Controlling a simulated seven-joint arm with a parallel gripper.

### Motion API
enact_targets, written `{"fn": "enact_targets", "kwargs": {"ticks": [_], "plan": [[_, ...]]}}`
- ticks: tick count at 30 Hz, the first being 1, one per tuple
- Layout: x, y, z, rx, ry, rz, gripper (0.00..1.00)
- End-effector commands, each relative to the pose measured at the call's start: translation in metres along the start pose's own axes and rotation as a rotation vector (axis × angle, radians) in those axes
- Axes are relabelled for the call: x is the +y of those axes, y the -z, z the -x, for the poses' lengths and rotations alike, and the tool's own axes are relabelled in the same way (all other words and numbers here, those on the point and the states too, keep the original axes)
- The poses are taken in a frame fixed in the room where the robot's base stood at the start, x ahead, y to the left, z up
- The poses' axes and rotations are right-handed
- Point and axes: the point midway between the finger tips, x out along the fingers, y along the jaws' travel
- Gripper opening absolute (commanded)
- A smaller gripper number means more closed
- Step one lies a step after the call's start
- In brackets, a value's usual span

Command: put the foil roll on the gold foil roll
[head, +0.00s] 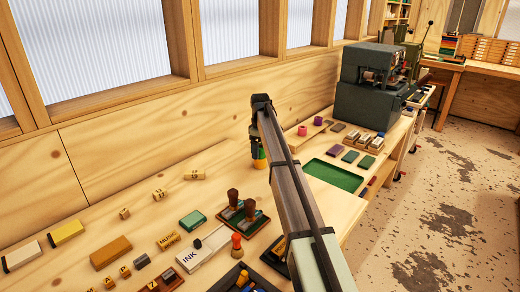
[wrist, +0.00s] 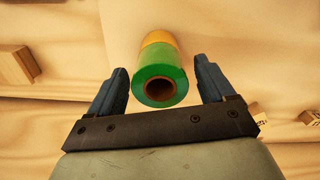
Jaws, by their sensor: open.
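A green foil roll (wrist: 160,82) stands upright on the gold foil roll (wrist: 159,39), its brown hollow core facing the wrist camera. The two look in line and touching. In the head view the green roll (head: 259,153) shows as a thin band above the gold one (head: 260,164), partly hidden by my arm. My gripper (wrist: 161,76) is open, with one dark finger on each side of the green roll. Gaps show between both fingers and the roll in the wrist view.
A pink roll (head: 302,131) and a purple roll (head: 318,121) stand to the right, beyond my arm. A green tray (head: 333,176) lies to the right. Stamps in a holder (head: 243,217), an ink box (head: 197,254) and wooden blocks (head: 194,175) lie to the left and front.

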Motion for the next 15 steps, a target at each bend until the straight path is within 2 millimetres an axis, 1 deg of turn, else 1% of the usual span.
{"fn": "enact_targets", "kwargs": {"ticks": [5, 8, 11, 15], "plan": [[0.000, 0.000, 0.001, 0.000, 0.000, 0.000, 0.82], [0.000, 0.000, 0.008, 0.000, 0.000, 0.000, 0.82], [0.001, 0.001, 0.020, 0.001, -0.001, 0.000, 0.82], [0.001, 0.001, 0.045, 0.001, -0.001, 0.000, 0.82]]}}
